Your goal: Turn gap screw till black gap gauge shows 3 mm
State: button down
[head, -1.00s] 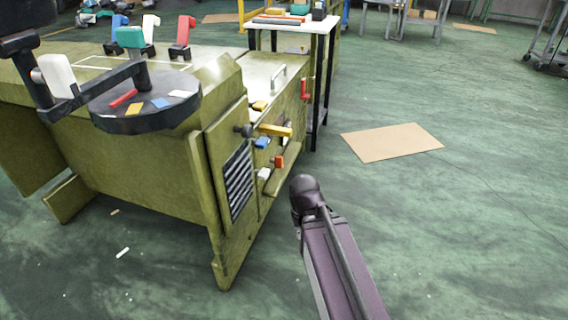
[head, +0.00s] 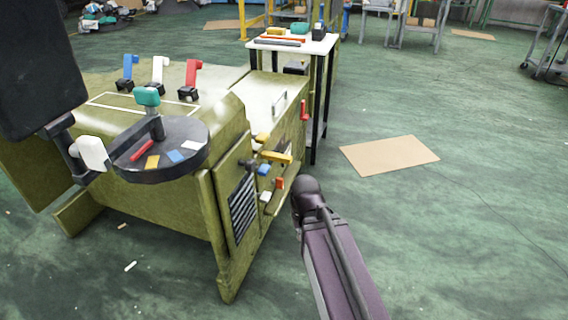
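A green machine (head: 150,205) stands at left. I cannot pick out the gap screw or the black gap gauge for certain. The machine's right end carries a yellow handle (head: 276,157), a blue knob (head: 264,169), a red knob (head: 280,183) and a white knob (head: 266,195), all small in view. A black disc (head: 185,130) with coloured patches is at its near left, with a teal knob (head: 146,96) above it and a white knob (head: 92,152) beside it. My purple arm link rises from the bottom, ending in a dark joint right of the machine. My gripper is not visible.
Blue, white and red levers (head: 190,80) stand on the machine top. A dark block (head: 40,70) fills the upper left. A white-topped table (head: 310,45) stands behind. A cardboard sheet (head: 390,155) lies on the open floor at right.

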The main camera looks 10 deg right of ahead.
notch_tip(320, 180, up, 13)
jog(key=p, duration=1.1)
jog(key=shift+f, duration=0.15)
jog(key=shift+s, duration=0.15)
